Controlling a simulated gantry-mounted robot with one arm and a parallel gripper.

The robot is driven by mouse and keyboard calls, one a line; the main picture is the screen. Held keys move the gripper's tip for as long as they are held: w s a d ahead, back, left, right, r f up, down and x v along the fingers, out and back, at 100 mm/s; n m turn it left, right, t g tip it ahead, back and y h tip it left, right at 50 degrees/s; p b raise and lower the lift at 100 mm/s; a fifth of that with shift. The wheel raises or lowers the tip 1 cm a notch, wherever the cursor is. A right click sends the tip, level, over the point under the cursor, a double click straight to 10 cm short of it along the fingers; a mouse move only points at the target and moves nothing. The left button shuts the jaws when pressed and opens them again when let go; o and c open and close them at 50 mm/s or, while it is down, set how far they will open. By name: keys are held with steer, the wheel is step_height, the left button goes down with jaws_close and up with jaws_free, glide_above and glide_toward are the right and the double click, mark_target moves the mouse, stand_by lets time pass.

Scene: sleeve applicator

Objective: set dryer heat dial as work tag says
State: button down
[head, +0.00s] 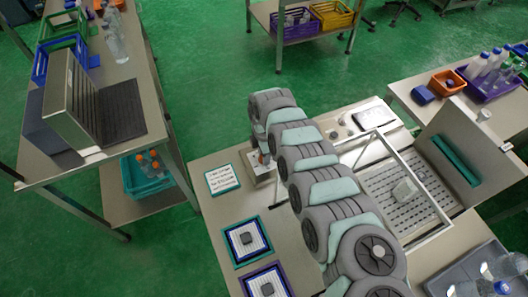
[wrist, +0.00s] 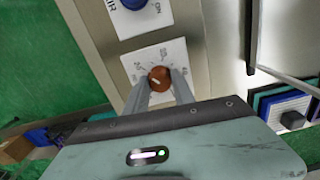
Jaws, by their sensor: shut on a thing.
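An orange-brown dial (wrist: 160,77) with a pale pointer line sits on a white plate (wrist: 137,68) with marks around it in the wrist view. My gripper (wrist: 162,82) has its two grey fingers on either side of the dial and is shut on it. In the head view my arm hides most of the dial area.
A blue knob (wrist: 133,3) sits on another plate just above the dial. A framed slotted bed (head: 395,195) with an upright panel (head: 455,145) stands right of my arm. Blue and purple framed trays (head: 248,242) lie at the table's front left.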

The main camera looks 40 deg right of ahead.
steer(key=m+p, duration=0.3)
steer(key=shift+a+r+m, duration=0.1)
steer(key=shift+r+m, duration=0.15)
steer(key=shift+m, duration=0.05)
steer(key=m+p, duration=0.1)
steer(key=m, duration=0.2)
steer(key=shift+f+m+p, duration=0.15)
steer(key=shift+m+p, duration=0.15)
steer(key=shift+p, duration=0.1)
steer(key=m+p, duration=0.1)
steer(key=m, duration=0.3)
steer(key=shift+m, duration=0.3)
steer(key=m, duration=0.3)
steer(key=shift+f+m, duration=0.1)
steer(key=shift+m, duration=0.2)
steer(key=m+b, duration=0.1)
steer(key=m, duration=0.3)
steer(key=shift+f+m, duration=0.1)
steer(key=shift+m, duration=0.2)
steer(key=m+b, duration=0.1)
steer(key=m, duration=0.2)
steer(key=shift+f+m+b, duration=0.1)
steer(key=shift+m+b, duration=0.2)
steer(key=shift+b, duration=0.05)
steer(key=m+b, duration=0.2)
steer(key=m, duration=0.2)
steer(key=shift+a, duration=0.1)
steer(key=shift+m+b, duration=1.15)
steer(key=shift+m, duration=0.85)
